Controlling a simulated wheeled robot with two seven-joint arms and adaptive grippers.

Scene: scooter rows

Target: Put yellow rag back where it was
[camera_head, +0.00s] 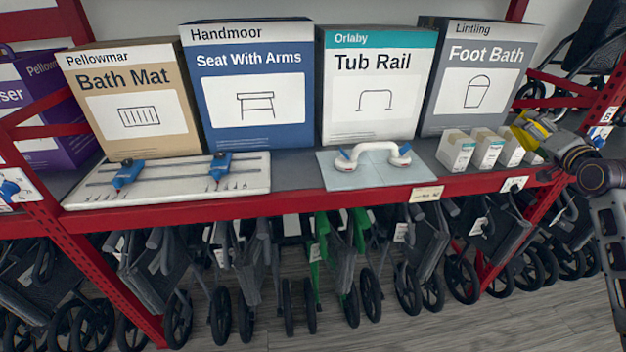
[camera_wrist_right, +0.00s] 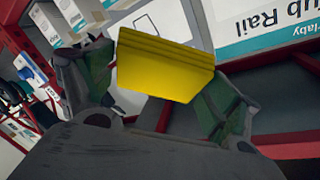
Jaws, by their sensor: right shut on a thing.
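The small boxes stand close beside and below the gripper. My left gripper is in neither view.
Small boxes (camera_head: 488,150) stand before the Foot Bath box (camera_head: 472,75). A white-handled tub rail (camera_head: 372,152) sits on a pale tile (camera_head: 340,175). A white board with blue clamps (camera_head: 250,178) lies left. Folded wheeled frames (camera_head: 345,270) stand below the red shelf edge (camera_head: 300,195).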

